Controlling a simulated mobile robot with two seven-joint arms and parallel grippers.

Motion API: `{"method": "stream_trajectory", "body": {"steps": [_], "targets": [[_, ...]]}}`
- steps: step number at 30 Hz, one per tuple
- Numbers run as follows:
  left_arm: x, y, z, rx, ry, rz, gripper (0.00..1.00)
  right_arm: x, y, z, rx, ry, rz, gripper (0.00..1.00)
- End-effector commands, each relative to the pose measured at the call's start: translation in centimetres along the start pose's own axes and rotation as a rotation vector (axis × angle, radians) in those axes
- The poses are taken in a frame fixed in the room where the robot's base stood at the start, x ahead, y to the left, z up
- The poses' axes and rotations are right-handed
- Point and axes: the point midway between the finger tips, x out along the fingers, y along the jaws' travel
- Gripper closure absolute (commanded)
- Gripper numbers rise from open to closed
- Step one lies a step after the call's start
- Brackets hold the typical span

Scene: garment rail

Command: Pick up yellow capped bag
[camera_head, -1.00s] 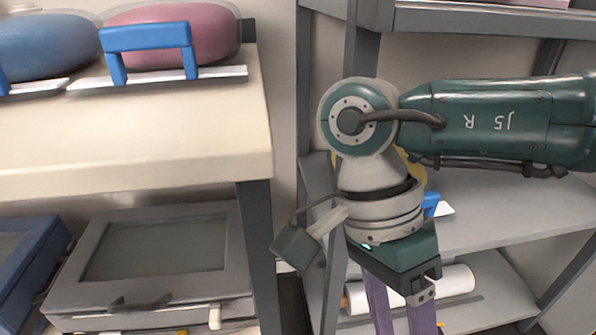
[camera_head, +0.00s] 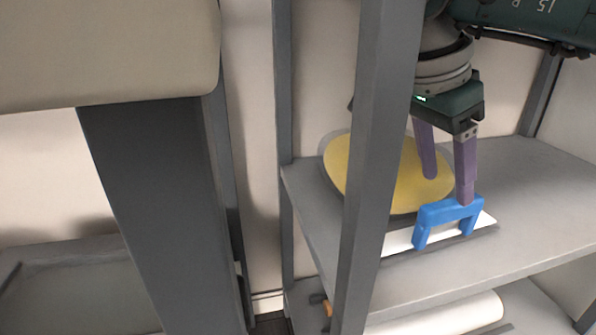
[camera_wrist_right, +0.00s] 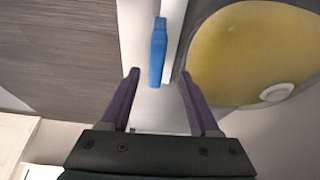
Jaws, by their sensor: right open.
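The yellow bag (camera_head: 352,165) lies flat on the grey shelf in the head view, partly hidden by a rack post. Its blue handle (camera_head: 450,212) stands on a white strip at the bag's front edge. The wrist view shows the yellow bag (camera_wrist_right: 245,50) at right, with a round white cap (camera_wrist_right: 277,92), and the blue handle (camera_wrist_right: 158,52) seen edge-on. My right gripper (camera_head: 448,190) is open with purple fingers, pointing down at the handle. In the wrist view the handle lines up with the gap between the fingertips (camera_wrist_right: 160,74). Contact cannot be told. My left gripper is out of view.
The grey rack post (camera_head: 378,150) stands close left of my right gripper. The shelf (camera_head: 530,215) is bare to the right of the bag. A white roll (camera_head: 440,318) lies on the level below. A beige-topped table (camera_head: 100,50) stands at left.

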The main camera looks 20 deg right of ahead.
Motion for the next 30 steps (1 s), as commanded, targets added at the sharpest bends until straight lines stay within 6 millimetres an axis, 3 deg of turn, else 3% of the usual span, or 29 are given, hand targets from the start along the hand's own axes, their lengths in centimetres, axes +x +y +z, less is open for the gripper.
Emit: {"method": "stream_trajectory", "body": {"steps": [12, 20, 30], "targets": [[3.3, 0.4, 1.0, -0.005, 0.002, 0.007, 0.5, 5.9, 0.4, 0.2, 0.002, 0.0, 0.006, 0.38], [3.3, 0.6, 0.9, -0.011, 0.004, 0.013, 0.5, 6.2, 0.3, 0.0, 0.001, -0.001, 0.003, 0.38], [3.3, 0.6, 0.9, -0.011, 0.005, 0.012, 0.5, 6.2, 0.3, 0.0, 0.001, -0.001, 0.003, 0.73]]}}
